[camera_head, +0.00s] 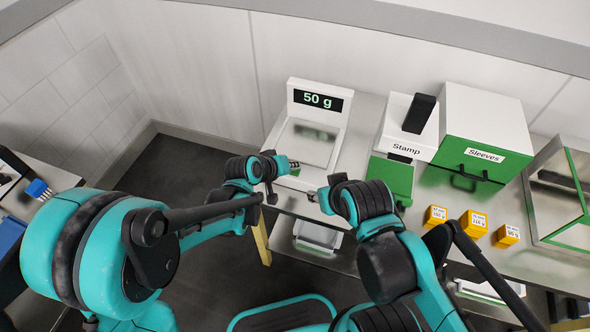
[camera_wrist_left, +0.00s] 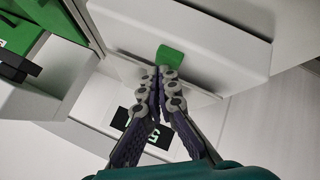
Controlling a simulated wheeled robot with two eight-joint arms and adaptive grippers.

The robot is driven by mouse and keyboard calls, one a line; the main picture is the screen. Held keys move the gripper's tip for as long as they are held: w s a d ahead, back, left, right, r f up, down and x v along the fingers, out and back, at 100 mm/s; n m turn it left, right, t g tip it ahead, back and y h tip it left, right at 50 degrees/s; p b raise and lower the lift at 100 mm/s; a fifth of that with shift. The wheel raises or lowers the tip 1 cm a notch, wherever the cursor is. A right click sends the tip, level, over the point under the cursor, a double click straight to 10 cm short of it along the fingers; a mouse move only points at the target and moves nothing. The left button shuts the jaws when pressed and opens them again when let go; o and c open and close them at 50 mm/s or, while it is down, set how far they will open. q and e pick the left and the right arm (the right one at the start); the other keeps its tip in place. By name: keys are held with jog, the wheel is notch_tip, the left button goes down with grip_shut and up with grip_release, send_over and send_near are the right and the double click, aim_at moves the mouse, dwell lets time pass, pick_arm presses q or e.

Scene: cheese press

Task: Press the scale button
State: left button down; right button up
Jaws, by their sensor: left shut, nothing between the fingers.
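The white scale (camera_head: 337,133) stands at the table's left end against the wall, its display (camera_head: 318,100) reading "50 g". In the left wrist view a green button (camera_wrist_left: 171,56) sits on the white scale body (camera_wrist_left: 205,45), and the dark display (camera_wrist_left: 127,119) shows partly behind the fingers. My left gripper (camera_head: 292,164) is shut and empty at the front of the scale. In the left wrist view its fingertips (camera_wrist_left: 163,72) overlap the button's near edge; whether they touch it I cannot tell. My right gripper (camera_head: 313,195) is by the table's front edge, right of the left one; its finger state is unclear.
Right of the scale stand a white "Stamp" unit (camera_head: 408,132) and a green-and-white "Sleeves" box (camera_head: 487,112). Several small orange weight blocks (camera_head: 474,222) lie on the steel table. A glass-sided box (camera_head: 562,190) stands at the far right.

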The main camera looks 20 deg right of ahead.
pick_arm(q)
jog(key=shift+f, duration=0.3)
jog(key=shift+r, duration=0.1)
dwell(0.4)
jog(key=shift+r+p, duration=0.45)
jog(key=shift+r, duration=0.4)
notch_tip(320, 180, up, 5)
jog(key=p, duration=0.4)
jog(key=shift+r, duration=0.1)
dwell(0.5)
